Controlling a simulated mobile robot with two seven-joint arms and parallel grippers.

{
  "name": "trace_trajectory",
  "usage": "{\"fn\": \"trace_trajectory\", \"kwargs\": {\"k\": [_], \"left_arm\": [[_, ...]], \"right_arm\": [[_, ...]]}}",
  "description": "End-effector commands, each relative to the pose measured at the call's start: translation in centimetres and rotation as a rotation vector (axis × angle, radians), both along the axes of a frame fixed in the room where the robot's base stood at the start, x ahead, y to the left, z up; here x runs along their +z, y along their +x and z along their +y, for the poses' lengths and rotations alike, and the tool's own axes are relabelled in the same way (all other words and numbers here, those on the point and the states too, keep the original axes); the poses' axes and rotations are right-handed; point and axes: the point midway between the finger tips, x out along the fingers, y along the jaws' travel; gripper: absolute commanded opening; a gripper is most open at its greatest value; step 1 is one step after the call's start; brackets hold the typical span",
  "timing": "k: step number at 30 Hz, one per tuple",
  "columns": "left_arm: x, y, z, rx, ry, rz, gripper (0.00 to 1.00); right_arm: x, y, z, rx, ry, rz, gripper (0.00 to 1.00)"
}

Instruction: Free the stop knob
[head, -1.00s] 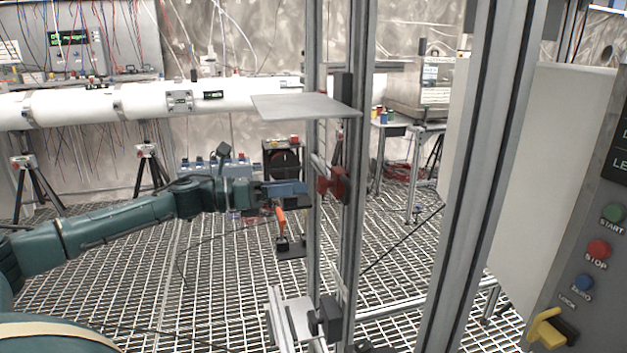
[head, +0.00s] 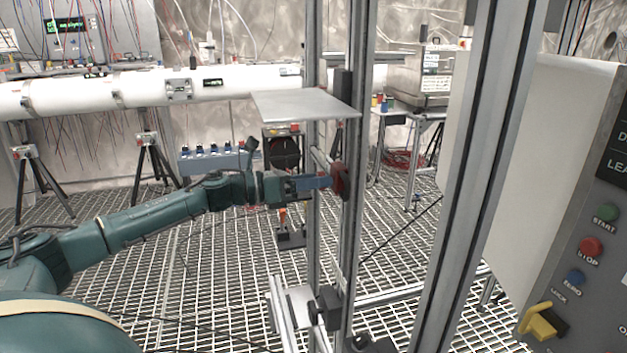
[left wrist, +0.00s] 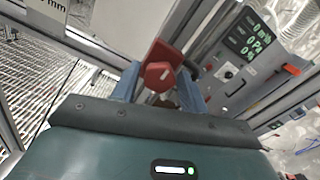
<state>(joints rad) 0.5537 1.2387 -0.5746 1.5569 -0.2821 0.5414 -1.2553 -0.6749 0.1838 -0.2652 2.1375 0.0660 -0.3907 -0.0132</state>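The red stop knob (head: 340,181) sits on a red stop block on the slotted upright of a metal frame. In the left wrist view the knob (left wrist: 158,75) is faceted and lies between my blue fingers, with the red block (left wrist: 165,52) behind it. My left gripper (head: 322,182) reaches in from the left at knob height. Its fingers stand apart on either side of the knob, with narrow gaps showing, so it looks open. Whether the fingertips touch the block is unclear. My right gripper is not in view.
A flat grey plate (head: 305,104) juts out above my left gripper. Metal uprights stand close on the right, before a panel with a red STOP button (head: 591,247). A bracket (head: 303,303) sits lower on the frame. Open grated floor lies to the left.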

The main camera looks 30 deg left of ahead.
Motion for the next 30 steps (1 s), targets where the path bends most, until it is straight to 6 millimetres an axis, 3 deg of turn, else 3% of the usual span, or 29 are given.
{"fn": "trace_trajectory", "kwargs": {"k": [11, 20, 30], "left_arm": [[0.0, 0.0, 0.0, 0.0, 0.0, 0.0, 0.12], [0.1, 0.0, 0.0, 0.0, -0.027, 0.023, 0.12], [0.2, 0.0, 0.0, 0.0, -0.193, 0.165, 0.12]], "right_arm": [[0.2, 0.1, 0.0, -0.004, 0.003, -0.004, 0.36], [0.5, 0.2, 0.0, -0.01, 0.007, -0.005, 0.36], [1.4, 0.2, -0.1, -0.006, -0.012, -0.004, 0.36]]}}
